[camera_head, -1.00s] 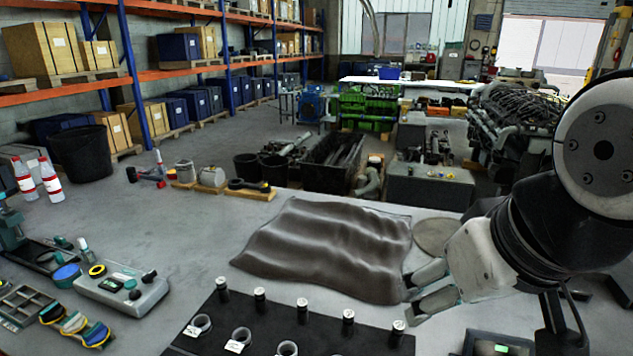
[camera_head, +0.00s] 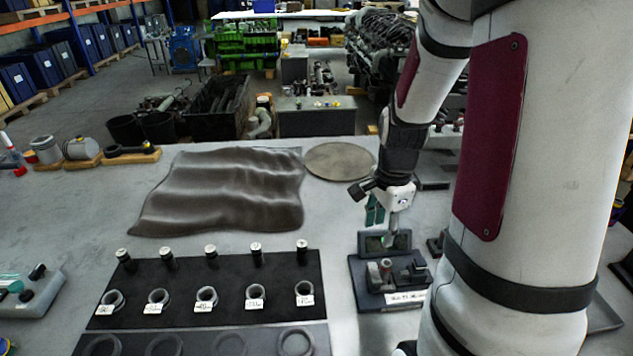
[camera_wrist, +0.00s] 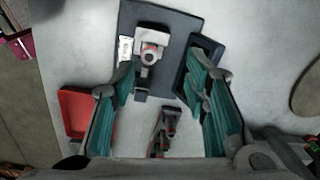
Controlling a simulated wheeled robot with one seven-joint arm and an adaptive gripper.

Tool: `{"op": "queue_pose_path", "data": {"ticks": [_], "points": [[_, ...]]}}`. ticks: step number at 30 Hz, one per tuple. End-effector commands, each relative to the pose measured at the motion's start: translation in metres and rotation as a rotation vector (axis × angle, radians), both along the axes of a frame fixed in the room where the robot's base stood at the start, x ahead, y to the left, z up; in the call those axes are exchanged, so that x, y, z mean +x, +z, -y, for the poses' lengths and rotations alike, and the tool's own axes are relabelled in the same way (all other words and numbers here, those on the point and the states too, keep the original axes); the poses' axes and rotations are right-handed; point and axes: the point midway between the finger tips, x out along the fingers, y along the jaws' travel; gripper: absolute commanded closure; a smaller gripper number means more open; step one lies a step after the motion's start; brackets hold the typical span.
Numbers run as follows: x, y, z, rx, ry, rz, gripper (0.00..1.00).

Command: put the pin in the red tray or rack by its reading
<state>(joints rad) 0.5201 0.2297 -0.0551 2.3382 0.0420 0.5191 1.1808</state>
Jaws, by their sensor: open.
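My gripper (camera_head: 375,212) is open above a small dark measuring stand (camera_head: 372,299) on the table. In the wrist view its teal fingers are spread apart with nothing gripped between them (camera_wrist: 163,85). The stand (camera_wrist: 185,22) has a grey fixture with a round, red-ringed part; I cannot tell whether this is a pin. A dark screen (camera_head: 385,243) stands behind the fixture; no reading is legible. Several dark, pale-topped pins (camera_head: 210,254) stand in a row on the black mat (camera_head: 228,283). A red tray (camera_wrist: 73,112) lies left of my fingers, partly hidden. No rack is clearly seen.
Several labelled rings (camera_head: 206,298) sit in front of the pins. A crumpled brown cloth (camera_head: 225,190) and a round grey disc (camera_head: 339,161) lie behind. Bare table separates the mat from the stand. My arm hides the right side of the head view.

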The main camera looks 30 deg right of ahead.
Motion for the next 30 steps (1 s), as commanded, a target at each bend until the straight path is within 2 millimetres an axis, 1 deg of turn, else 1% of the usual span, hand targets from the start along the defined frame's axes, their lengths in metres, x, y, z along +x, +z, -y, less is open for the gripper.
{"op": "queue_pose_path", "data": {"ticks": [1,3,7,14,30], "points": [[-0.006,-0.013,0.008,0.012,-0.070,-0.020,0.58],[-0.010,-0.024,0.016,0.021,-0.145,-0.033,0.58],[-0.016,-0.037,0.023,0.029,-0.221,-0.047,0.58],[-0.015,-0.050,0.025,0.029,-0.236,-0.050,0.58],[-0.015,-0.107,0.024,0.030,-0.233,-0.050,0.58]]}}
